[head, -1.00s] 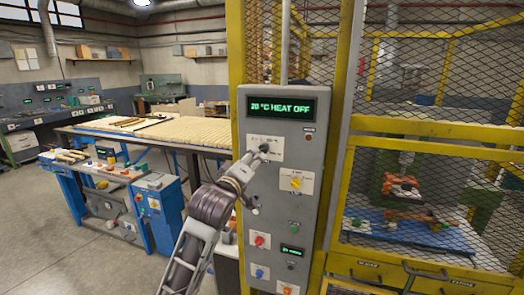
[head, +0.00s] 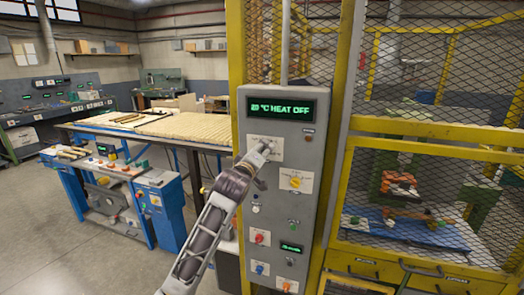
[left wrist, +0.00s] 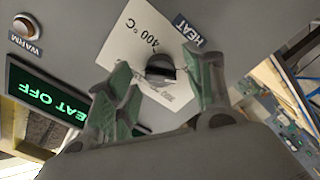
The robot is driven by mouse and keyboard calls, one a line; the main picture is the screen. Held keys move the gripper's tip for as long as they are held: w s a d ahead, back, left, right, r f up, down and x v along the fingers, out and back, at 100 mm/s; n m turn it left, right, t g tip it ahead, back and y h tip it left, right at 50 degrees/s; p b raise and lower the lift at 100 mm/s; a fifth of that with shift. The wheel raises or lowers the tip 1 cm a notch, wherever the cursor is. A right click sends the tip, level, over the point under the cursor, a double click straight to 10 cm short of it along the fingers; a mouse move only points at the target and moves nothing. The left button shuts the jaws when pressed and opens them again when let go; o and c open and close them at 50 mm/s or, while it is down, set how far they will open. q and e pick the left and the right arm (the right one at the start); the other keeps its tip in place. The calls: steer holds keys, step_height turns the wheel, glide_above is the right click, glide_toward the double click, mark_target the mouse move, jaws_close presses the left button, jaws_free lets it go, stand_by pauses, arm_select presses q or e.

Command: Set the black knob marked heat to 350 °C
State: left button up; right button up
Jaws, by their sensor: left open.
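The black heat knob (left wrist: 160,68) sits on a white dial plate with "400 °C" and a "HEAT" label (left wrist: 187,30) in the left wrist view. My left gripper (left wrist: 163,85) is open, its green-padded fingers on either side of the knob in that view; I cannot tell whether they touch it. In the head view my left gripper (head: 262,150) is in front of the dial plate (head: 273,141) on the grey panel and hides most of the knob. The green display (head: 281,107) reads "20 °C HEAT OFF". My right gripper is not in view.
Below on the panel (head: 317,150) are a yellow knob (head: 296,182), a red knob (head: 259,238), a blue knob (head: 260,269) and a small display (head: 291,248). A yellow mesh cage (head: 440,110) stands to the right. A long table (head: 172,128) stands to the left.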

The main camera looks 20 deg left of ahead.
arm_select(q)
steer(key=shift+w, duration=0.6)
steer(key=shift+c, duration=0.3)
steer(key=c, duration=1)
